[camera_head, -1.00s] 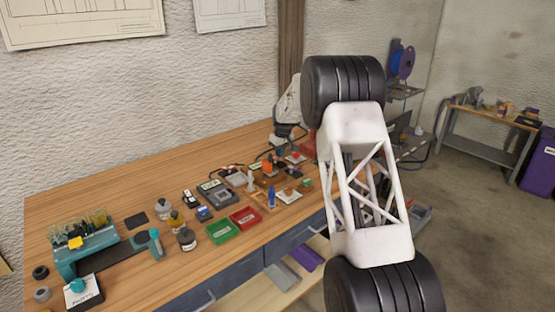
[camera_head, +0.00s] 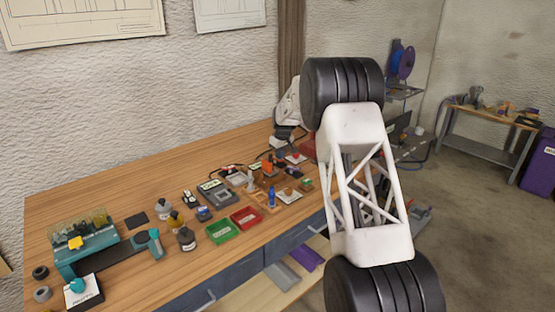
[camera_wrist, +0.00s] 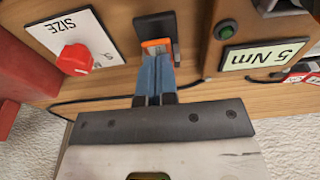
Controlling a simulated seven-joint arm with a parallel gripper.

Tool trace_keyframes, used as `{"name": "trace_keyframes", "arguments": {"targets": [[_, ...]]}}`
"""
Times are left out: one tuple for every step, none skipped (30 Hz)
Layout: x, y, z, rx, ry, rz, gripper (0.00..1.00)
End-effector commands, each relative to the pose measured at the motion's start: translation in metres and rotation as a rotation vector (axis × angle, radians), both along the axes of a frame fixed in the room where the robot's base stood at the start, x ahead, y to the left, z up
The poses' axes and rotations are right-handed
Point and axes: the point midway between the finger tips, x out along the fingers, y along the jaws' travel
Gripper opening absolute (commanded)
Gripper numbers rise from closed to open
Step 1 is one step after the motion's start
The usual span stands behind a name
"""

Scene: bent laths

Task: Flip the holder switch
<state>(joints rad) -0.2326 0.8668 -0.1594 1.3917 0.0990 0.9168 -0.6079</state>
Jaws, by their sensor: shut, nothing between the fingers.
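In the wrist view, a switch with an orange rocker (camera_wrist: 156,44) sits in a dark block on the wooden bench. My gripper (camera_wrist: 155,62) has blue fingers that are closed together, with their tips right at the near edge of the orange rocker. Whether the tips touch the rocker cannot be told, and they partly cover its near side. In the head view my gripper is small at the far end of the bench, and its fingertips cannot be made out.
A white SIZE panel with a red knob (camera_wrist: 74,58) lies left of the switch. A red block (camera_wrist: 25,65) is at far left. Dark cable runs beneath my fingers. Red (camera_head: 246,217) and green trays (camera_head: 222,231) are nearer.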

Motion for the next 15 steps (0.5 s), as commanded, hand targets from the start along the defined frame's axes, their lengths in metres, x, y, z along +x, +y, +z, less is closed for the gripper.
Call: {"name": "trace_keyframes", "arguments": {"targets": [[0.0000,0.0000,-0.0006,0.000,0.000,0.000,0.00],[0.0000,0.0000,-0.0010,0.000,0.000,0.000,0.00],[0.0000,0.0000,-0.0013,0.000,0.000,0.000,0.00],[0.0000,0.0000,-0.0016,0.000,0.000,0.000,0.00],[0.0000,0.0000,-0.0019,0.000,0.000,0.000,0.00],[0.0000,0.0000,-0.0024,0.000,0.000,0.000,0.00],[0.0001,0.0001,-0.0027,0.000,0.000,0.000,0.00],[0.0000,0.0000,-0.0029,0.000,0.000,0.000,0.00],[0.0001,0.0001,-0.0034,0.000,0.000,0.000,0.00],[0.0000,0.0000,-0.0037,0.000,0.000,0.000,0.00],[0.0001,0.0001,-0.0039,0.000,0.000,0.000,0.00],[0.0000,0.0000,-0.0044,0.000,0.000,0.000,0.00],[0.0001,0.0001,-0.0046,0.000,0.000,0.000,0.00],[0.0001,0.0001,-0.0047,0.000,0.000,0.000,0.00],[0.0001,0.0000,-0.0044,0.000,0.000,0.000,0.00]]}}
